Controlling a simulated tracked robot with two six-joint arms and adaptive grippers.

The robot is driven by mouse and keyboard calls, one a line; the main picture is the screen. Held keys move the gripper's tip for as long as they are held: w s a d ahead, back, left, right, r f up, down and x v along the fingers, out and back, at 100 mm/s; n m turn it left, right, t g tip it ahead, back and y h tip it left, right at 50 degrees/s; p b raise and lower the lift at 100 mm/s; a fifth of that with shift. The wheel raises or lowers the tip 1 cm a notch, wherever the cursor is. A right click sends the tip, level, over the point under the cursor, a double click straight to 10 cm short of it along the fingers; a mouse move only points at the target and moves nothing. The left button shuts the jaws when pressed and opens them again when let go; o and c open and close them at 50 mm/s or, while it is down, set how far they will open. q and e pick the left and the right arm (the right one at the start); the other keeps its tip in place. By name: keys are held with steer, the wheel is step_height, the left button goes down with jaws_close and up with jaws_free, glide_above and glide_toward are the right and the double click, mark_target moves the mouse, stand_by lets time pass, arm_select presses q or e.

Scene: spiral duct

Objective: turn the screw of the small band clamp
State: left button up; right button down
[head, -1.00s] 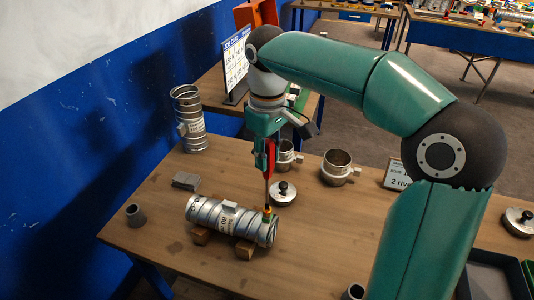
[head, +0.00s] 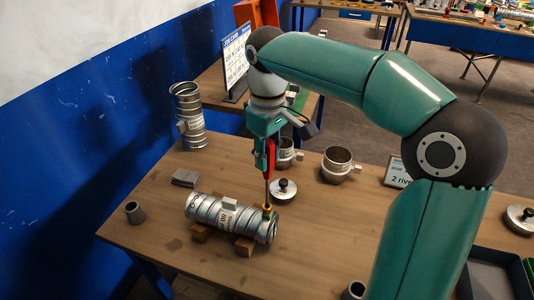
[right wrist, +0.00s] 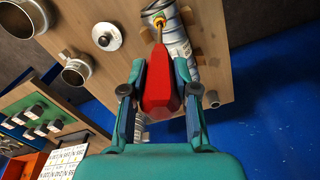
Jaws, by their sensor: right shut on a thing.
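A spiral duct (head: 210,210) lies on its side on wooden blocks on the table; it also shows in the right wrist view (right wrist: 178,40). The small band clamp (head: 269,210) sits near the duct's right end, with a yellow-orange screw part on top (right wrist: 160,21). My right gripper (head: 267,150) is above that end, shut on a red-handled screwdriver (head: 270,158). The screwdriver (right wrist: 161,85) points down and its tip meets the yellow part; whether it is seated in the screw I cannot tell. My left gripper is not in view.
A lid with a black knob (head: 283,191) lies close behind the clamp. Collars (head: 338,165) stand farther back. The front table is mostly clear.

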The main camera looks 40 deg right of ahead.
steer(key=shift+f, duration=0.15)
stand_by(0.6)
steer(key=n+p, duration=0.1)
steer(key=n, duration=0.2)
steer(key=shift+n, duration=0.3)
steer(key=n, duration=0.2)
steer(key=shift+n, duration=0.3)
steer(key=n, duration=1.1)
steer(key=shift+n, duration=0.3)
steer(key=n, duration=0.6)
steer(key=shift+f, duration=0.1)
